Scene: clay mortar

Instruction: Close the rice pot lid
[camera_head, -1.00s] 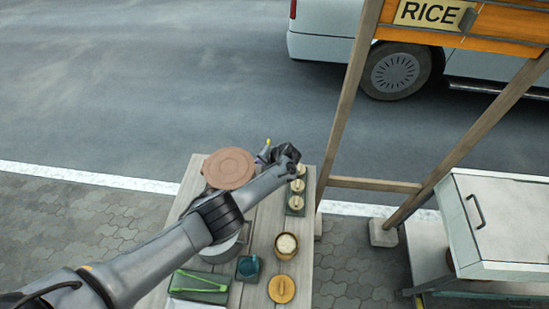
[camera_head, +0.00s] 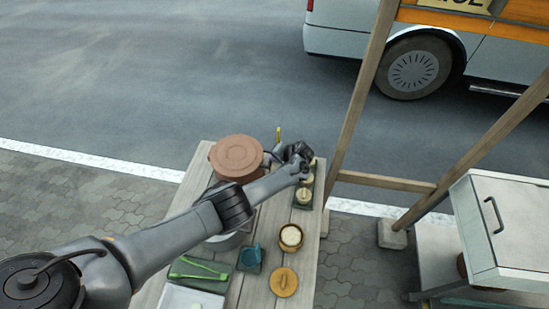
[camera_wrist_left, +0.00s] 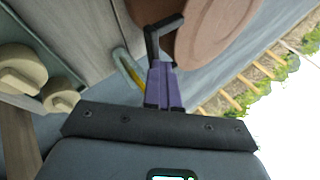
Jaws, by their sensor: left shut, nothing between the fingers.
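A small round wooden pot with white contents, likely the rice pot (camera_head: 290,238), stands open on the table. A round wooden lid with a bar handle (camera_head: 284,282) lies apart, just in front of it. My left gripper (camera_head: 267,158) is beyond both, over the far end of the table, beside a brown round disc-topped vessel (camera_head: 237,155). In the left wrist view its purple fingers (camera_wrist_left: 162,80) are together and empty, close to the brown vessel (camera_wrist_left: 215,35); contact is unclear. My right gripper is not in view.
A metal pot (camera_head: 226,240) is partly hidden under my left arm. A green tray with pale round pieces (camera_head: 305,197) lies at the table's right edge. A white cabinet (camera_head: 510,225) is at right.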

